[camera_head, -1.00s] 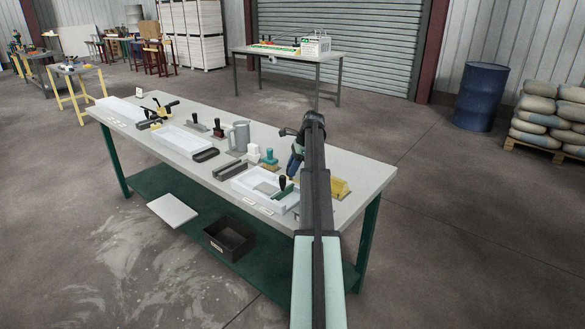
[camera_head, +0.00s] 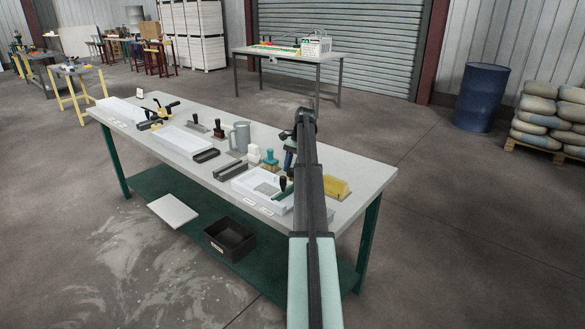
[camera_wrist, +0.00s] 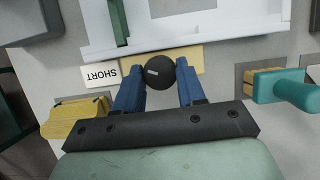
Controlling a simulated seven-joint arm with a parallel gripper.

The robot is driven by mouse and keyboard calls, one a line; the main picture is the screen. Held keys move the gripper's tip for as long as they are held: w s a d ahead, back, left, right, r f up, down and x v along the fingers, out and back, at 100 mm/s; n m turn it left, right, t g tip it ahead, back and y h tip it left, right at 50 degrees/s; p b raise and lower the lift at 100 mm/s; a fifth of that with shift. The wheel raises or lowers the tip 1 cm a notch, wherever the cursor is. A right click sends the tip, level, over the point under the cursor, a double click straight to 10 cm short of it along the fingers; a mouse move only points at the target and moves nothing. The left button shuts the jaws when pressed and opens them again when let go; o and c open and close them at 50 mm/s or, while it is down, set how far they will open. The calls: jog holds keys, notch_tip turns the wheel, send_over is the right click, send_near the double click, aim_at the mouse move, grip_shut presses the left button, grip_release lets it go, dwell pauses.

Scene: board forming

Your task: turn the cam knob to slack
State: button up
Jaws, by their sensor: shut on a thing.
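The cam knob (camera_wrist: 161,72) is round and black with a short white mark on its left part, in the top middle of the wrist view. The two blue fingers of my gripper (camera_wrist: 160,84) are shut on the knob, one on each side. It sits on a tan plate (camera_wrist: 194,57) at the edge of a white tray (camera_wrist: 207,53).
A yellow block (camera_wrist: 76,119) lies near my left finger; a teal-handled tool (camera_wrist: 290,88) is at the right. In the head view, the bench (camera_head: 352,160) holds another white tray (camera_head: 183,141), a grey jug (camera_head: 240,136) and hand tools. Its far right end is clear.

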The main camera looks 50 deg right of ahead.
jog(key=shift+n, duration=0.3)
jog(key=o, duration=1.1)
jog(key=shift+c, duration=0.2)
